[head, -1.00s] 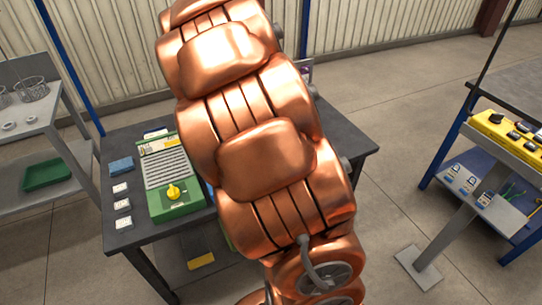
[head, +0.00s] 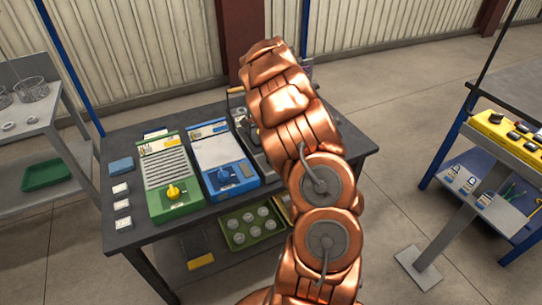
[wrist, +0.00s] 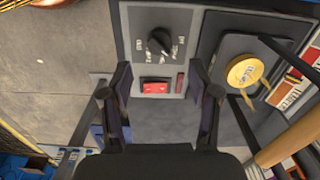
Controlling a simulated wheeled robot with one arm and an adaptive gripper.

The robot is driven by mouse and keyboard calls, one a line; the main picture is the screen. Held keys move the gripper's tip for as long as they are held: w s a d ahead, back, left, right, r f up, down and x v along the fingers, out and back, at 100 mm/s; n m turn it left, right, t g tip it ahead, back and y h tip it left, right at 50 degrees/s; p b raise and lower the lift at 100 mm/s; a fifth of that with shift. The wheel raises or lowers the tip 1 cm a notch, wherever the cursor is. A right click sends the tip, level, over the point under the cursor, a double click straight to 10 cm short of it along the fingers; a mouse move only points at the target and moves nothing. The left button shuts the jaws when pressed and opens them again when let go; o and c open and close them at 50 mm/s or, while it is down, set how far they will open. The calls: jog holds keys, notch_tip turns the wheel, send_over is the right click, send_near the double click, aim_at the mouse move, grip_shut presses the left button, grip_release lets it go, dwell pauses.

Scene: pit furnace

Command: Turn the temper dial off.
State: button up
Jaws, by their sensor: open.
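In the wrist view a black dial (wrist: 160,42) with small markings around it sits on a grey panel (wrist: 150,18). Its lettering is too small to read surely. My gripper (wrist: 160,82) is open and empty, its two fingers spread below the dial in the picture, apart from it. A red switch (wrist: 155,87) shows between the fingers. In the head view a green unit (head: 182,209) with a yellow knob (head: 173,191) and a blue unit (head: 217,156) with a blue knob (head: 226,175) stand side by side. My arm hides my gripper and the black dial there.
A round yellow tag (wrist: 245,72) lies right of the panel. Small white-topped blocks (head: 122,205) and a blue block (head: 121,165) lie on the dark table's (head: 145,235) left edge. A yellow control box (head: 505,132) is at far right.

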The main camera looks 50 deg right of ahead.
notch_tip(320, 180, down, 7)
jog(key=shift+f+p, duration=0.15)
jog(key=shift+p, duration=0.7)
jog(key=c, duration=1.2)
